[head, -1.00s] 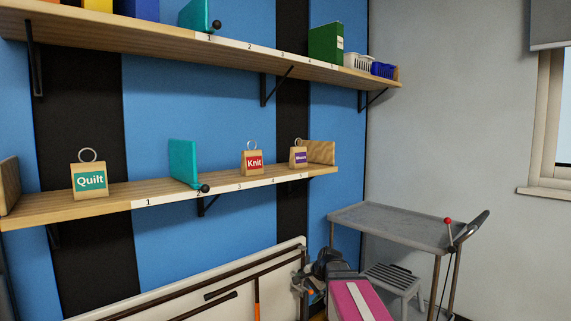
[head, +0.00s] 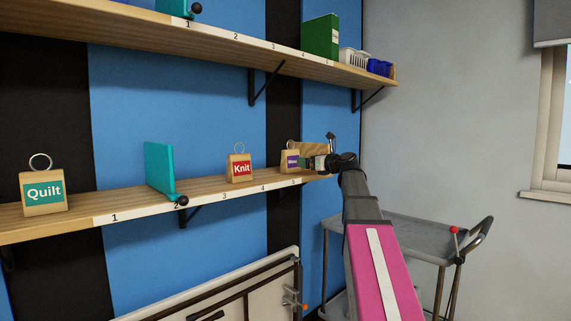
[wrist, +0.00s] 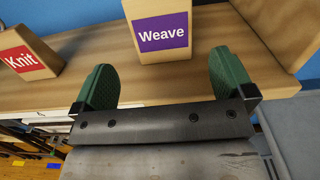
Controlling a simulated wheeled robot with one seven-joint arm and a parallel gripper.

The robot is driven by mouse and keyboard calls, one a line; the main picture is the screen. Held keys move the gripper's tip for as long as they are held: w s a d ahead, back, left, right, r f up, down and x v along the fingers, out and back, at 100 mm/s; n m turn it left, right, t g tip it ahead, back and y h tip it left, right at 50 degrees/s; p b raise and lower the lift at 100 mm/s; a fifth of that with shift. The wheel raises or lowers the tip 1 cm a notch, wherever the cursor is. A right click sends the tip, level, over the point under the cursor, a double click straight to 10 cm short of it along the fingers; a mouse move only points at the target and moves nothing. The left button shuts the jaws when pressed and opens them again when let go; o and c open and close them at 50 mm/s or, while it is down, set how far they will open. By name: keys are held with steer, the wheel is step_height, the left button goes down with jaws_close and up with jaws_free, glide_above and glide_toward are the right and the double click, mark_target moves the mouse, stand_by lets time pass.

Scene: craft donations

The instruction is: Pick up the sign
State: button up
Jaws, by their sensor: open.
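The Weave sign (head: 289,161), a small wooden block with a purple label and a ring on top, stands upright at the right end of the lower shelf. In the wrist view the Weave sign (wrist: 160,38) is straight ahead, its top cut off by the frame. My gripper (wrist: 163,66) is open, with a green finger on either side of the sign's front; the sign stands just beyond them. The head view shows my gripper (head: 309,163) beside the sign. The Knit sign (head: 239,166), red-labelled, stands to its left. The Quilt sign (head: 43,191), teal-labelled, is at the far left.
The lower shelf (head: 215,187) has a numbered front strip. A wooden end block (wrist: 282,28) stands close right of my gripper. A teal divider (head: 160,170) stands between Quilt and Knit. The upper shelf (head: 222,55) overhangs, and a grey cart (head: 400,231) is below right.

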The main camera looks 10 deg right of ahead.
mark_target(293, 158)
steer(key=x, duration=0.4)
steer(key=r+x, duration=0.1)
steer(key=x, duration=0.1)
steer(key=shift+d, duration=0.1)
steer(key=shift+f+x, duration=0.15)
steer(key=shift+x, duration=1.2)
steer(key=shift+f+x, duration=0.15)
steer(key=shift+x, duration=1.25)
steer(key=shift+s, duration=0.1)
steer(key=c, duration=0.7)
